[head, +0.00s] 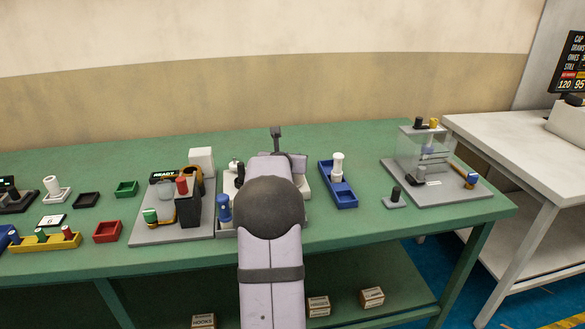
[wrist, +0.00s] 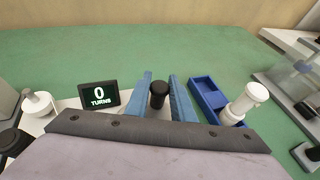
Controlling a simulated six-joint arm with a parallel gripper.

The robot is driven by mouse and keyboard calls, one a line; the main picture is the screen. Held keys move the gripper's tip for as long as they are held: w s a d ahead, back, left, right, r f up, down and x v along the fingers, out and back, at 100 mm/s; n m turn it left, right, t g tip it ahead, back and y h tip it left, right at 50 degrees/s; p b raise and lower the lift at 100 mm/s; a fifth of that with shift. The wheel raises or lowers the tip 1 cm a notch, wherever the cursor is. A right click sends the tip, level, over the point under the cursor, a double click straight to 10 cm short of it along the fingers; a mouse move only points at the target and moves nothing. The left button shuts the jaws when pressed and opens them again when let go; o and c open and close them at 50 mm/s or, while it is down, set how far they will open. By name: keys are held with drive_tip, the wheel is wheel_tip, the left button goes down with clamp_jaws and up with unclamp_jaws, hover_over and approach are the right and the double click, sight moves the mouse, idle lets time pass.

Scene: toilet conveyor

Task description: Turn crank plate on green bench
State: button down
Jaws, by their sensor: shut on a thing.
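The wrist view shows my gripper (wrist: 162,79) with its two blue fingers on either side of an upright black knob (wrist: 158,95). It is shut on this knob, which appears to be the crank handle. A small black display (wrist: 99,95) left of the fingers reads "0 TURNS". Pale parts of the crank station (wrist: 70,104) show around the display. The crank plate under the knob is mostly hidden by my gripper body. In the head view my own arm covers most of the station and my gripper on the green bench (head: 330,145).
Right of the fingers is a blue tray (wrist: 205,92) with a white knobbed piece (wrist: 246,103). In the head view, a clear box station (head: 420,150) stands further right. A grey board with a red-topped black block (head: 187,203) stands left. The bench behind is clear.

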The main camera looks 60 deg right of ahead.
drive_tip(key=shift+w, duration=0.1)
idle(0.5)
drive_tip(key=c, duration=1.5)
unclamp_jaws()
drive_tip(key=shift+a+r, duration=0.1)
drive_tip(key=shift+a, duration=0.05)
drive_tip(key=shift+b+v, duration=0.7)
drive_tip(key=shift+v, duration=2.85)
